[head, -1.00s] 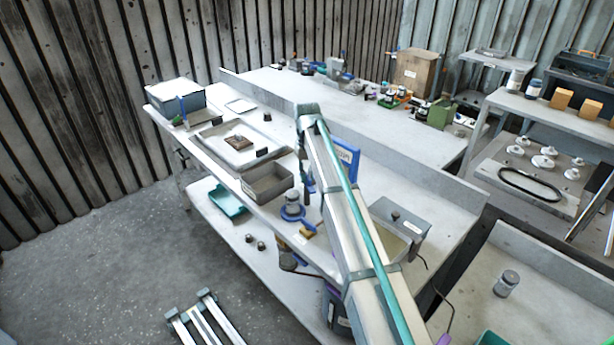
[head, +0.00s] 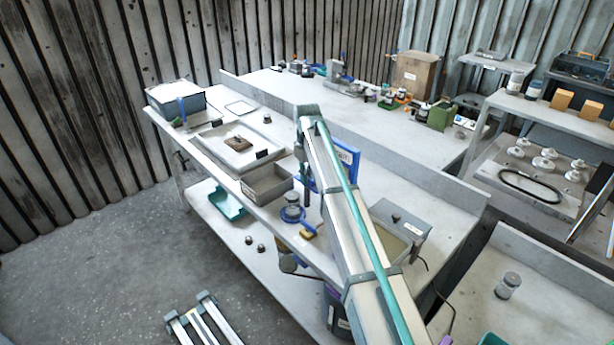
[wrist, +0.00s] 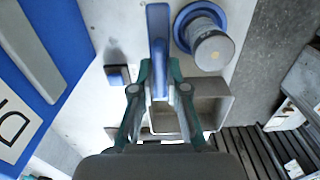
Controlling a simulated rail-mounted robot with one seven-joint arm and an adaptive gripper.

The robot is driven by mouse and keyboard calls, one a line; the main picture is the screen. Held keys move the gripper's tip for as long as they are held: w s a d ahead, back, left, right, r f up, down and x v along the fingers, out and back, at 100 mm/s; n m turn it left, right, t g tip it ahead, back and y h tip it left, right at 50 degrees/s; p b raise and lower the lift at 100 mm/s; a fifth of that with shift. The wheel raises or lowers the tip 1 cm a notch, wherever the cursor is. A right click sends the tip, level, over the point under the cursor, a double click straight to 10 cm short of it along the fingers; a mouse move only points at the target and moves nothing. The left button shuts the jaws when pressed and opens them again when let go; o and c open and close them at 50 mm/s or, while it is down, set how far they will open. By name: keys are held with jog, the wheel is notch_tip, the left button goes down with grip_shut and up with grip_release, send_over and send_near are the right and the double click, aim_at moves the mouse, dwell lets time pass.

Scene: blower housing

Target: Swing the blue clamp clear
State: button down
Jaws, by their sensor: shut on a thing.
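The blue clamp (wrist: 158,40) shows in the wrist view as a long blue bar running up from between my fingers. My gripper (wrist: 160,78) is shut on it, with one teal finger on each side. Beside the bar, to its right and apart from it in this view, stands a grey cylindrical housing (wrist: 211,50) with a blue ring round its base. In the head view the housing (head: 292,206) stands near the table's front edge, just left of my gripper (head: 307,197). The clamp's pivot is not clear in either view.
A grey open bin (head: 267,184) stands left of the housing. A blue sign board (head: 347,156) stands behind my arm, and a grey box (head: 400,217) is to the right.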

jog(key=c, duration=1.2)
grip_release()
notch_tip(320, 180, up, 12)
